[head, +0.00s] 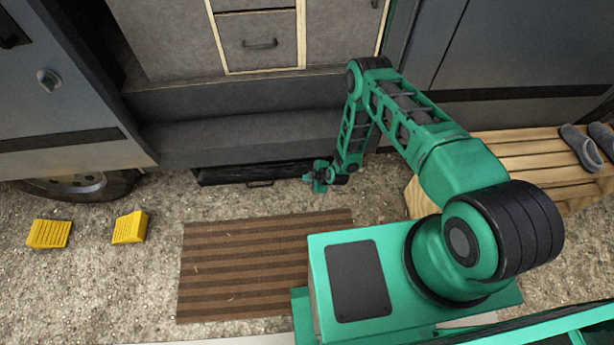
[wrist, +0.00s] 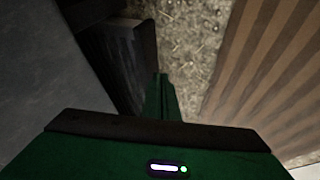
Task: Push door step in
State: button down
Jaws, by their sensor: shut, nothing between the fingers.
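The door step (head: 245,173) is a dark, low slab under the grey sill of the van's doorway, with a small handle on its front edge. It sticks out a little from under the sill in the head view. In the wrist view a dark ribbed edge (wrist: 128,60), which looks like the step, lies just left of the fingers. My gripper (head: 318,178) is low at the right end of the step, with its fingers shut and empty. The fingers also show in the wrist view (wrist: 161,90). I cannot tell whether they touch the step.
A brown striped mat (head: 262,262) lies on the gravel in front of the step. Two yellow chocks (head: 130,227) lie at left near the wheel (head: 75,184). A slatted wooden bench (head: 520,155) with grey slippers (head: 580,147) stands at right. Gravel between step and mat is clear.

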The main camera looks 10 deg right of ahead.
aim_at(302, 166)
jog(key=shift+w, duration=0.45)
jog(key=w, duration=0.5)
jog(key=shift+d, duration=0.1)
jog(key=shift+w+r, duration=0.15)
jog(key=shift+w, duration=0.05)
jog(key=s, duration=0.4)
jog(key=shift+s+a, duration=0.2)
jog(key=shift+a, duration=0.05)
jog(key=v, duration=1)
jog(key=shift+s+d, duration=0.15)
jog(key=shift+d, duration=0.05)
